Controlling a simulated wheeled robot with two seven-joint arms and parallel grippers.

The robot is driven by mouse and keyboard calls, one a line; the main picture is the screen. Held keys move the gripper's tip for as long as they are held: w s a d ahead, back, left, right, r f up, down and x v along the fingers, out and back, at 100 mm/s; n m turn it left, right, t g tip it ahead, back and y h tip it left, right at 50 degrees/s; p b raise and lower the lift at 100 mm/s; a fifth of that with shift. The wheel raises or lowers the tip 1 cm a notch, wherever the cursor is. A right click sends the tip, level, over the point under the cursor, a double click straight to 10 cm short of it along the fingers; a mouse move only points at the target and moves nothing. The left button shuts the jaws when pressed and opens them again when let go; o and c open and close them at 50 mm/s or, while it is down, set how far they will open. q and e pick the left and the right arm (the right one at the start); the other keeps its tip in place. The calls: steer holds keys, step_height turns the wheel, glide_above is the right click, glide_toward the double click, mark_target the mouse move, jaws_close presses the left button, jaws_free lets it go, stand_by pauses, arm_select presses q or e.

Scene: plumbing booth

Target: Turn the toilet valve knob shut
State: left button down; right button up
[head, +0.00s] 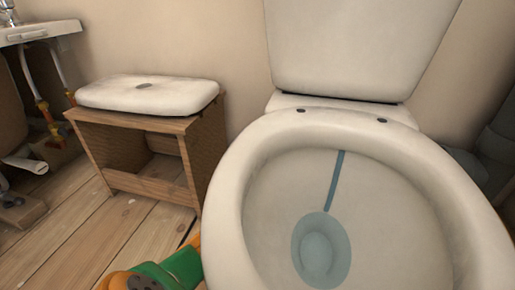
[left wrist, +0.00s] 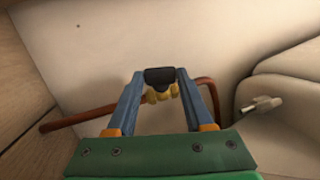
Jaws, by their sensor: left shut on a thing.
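In the left wrist view the valve knob (left wrist: 160,75) is a small dark block on a brass valve body (left wrist: 160,95). The valve sits on a copper pipe (left wrist: 80,121) by the wall. My left gripper (left wrist: 160,77) has its two blue fingers on either side of the knob, shut on it. In the head view my green and orange left arm shows at the bottom, left of the toilet (head: 228,215). The knob and the left fingertips are hidden there. My right gripper is in neither view.
A sink (head: 38,32) with pipes is at the far left. Wooden floor (head: 95,225) is open in front of the stand.

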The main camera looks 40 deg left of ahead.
arm_select(q)
steer(key=shift+f+m+t, duration=0.2)
steer(key=shift+m+t, duration=0.2)
steer(key=shift+t, duration=0.1)
steer(key=shift+c, duration=1.4)
jaws_free()
